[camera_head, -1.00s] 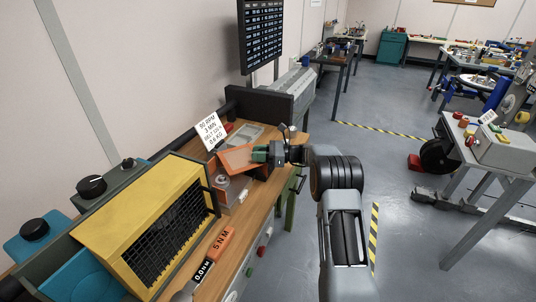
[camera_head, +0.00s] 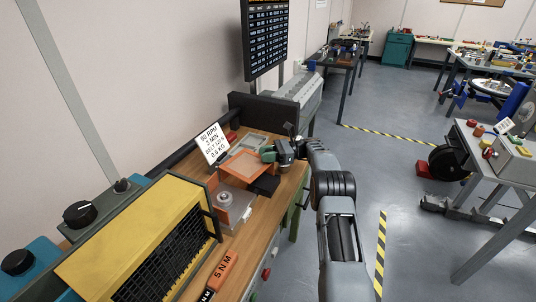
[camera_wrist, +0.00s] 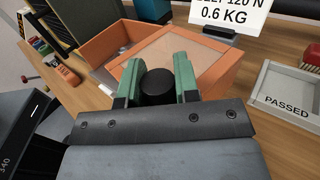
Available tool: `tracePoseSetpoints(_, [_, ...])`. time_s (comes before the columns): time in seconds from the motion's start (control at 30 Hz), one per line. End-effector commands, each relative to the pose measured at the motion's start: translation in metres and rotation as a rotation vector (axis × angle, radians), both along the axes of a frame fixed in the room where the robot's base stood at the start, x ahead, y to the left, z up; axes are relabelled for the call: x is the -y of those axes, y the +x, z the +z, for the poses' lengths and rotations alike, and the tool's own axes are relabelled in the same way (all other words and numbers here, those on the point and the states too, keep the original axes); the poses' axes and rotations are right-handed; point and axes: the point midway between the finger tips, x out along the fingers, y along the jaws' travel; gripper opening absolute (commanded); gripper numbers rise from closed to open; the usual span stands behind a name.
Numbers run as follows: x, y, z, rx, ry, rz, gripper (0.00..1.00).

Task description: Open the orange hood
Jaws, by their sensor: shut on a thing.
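The orange hood (camera_head: 245,165) is an orange-framed lid with a pale panel, over a small fixture on the wooden bench. In the wrist view the hood (camera_wrist: 212,58) lies just beyond my fingers, slightly tilted, with an open-looking orange box part to its left. My gripper (camera_head: 268,154) is at the hood's right edge. In the wrist view its green fingers (camera_wrist: 158,82) are shut on a round black knob (camera_wrist: 157,87) at the hood's near edge. A clear round part (camera_head: 224,199) sits uncovered left of the hood. The hood's hinge is not clear.
A yellow guard cage (camera_head: 150,235) stands at the near left. A white sign (camera_head: 212,144) stands behind the hood. A tray marked PASSED (camera_wrist: 285,97) lies right of it in the wrist view. An orange 5NM tool (camera_head: 224,268) lies near the bench's front.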

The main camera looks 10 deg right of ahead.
Motion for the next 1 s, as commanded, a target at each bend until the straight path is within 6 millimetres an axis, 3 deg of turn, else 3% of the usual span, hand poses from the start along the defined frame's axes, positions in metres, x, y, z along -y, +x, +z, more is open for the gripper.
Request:
tracePoseSetpoints(0.33, [-0.001, 0.000, 0.001, -0.002, 0.003, 0.003, 0.00])
tracePoseSetpoints(0.37, [0.000, 0.000, 0.001, -0.002, 0.003, 0.003, 0.32])
tracePoseSetpoints(0.6, [0.008, 0.000, 0.001, -0.001, 0.001, -0.010, 0.55])
tracePoseSetpoints(0.87, [0.010, 0.000, 0.000, 0.000, 0.001, -0.011, 0.55])
tracePoseSetpoints(1.0, [0.023, 0.000, -0.002, 0.000, 0.001, -0.012, 0.55])
